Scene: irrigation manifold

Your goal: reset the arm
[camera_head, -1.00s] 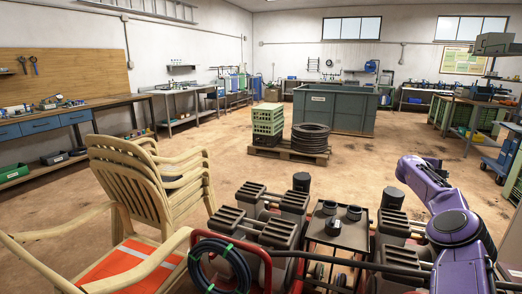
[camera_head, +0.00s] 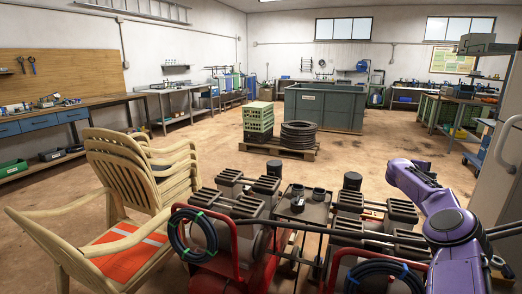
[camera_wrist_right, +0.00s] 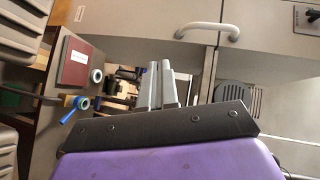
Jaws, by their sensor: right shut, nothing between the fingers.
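My purple right arm (camera_head: 447,222) is bent at the right of the head view, above the dark pump units. Its gripper cannot be made out there. In the right wrist view my right gripper (camera_wrist_right: 162,84) shows as two grey fingers close together, with nothing between them. The fingers point away from the camera, towards a cluttered spot beside pale cabinet fronts. My left arm and gripper are not in view.
Red-framed pump units (camera_head: 245,238) with coiled hoses stand close in front. Stacked cream chairs (camera_head: 130,165) are at left. A grey cabinet (camera_head: 503,175) is at the right edge. Open floor lies between.

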